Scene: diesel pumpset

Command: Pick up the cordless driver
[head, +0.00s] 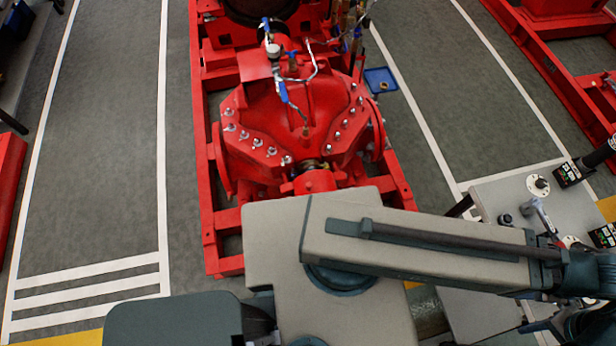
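A light grey table (500,197) at the right edge holds several tools. On it lies a black item with a labelled, block-shaped end (568,173); it looks like a battery tool and could be the cordless driver, but I cannot tell for sure. A second black labelled block (602,235) sits nearer, cut off by the right edge. My grey arm reaches right across the lower picture and covers part of the table.
A red pump (300,125) on a red frame (205,190) stands in the middle. A blue tray (381,80) lies to its right. Another red frame (545,55) is at upper right. Grey floor with white lines (90,190) is clear at left.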

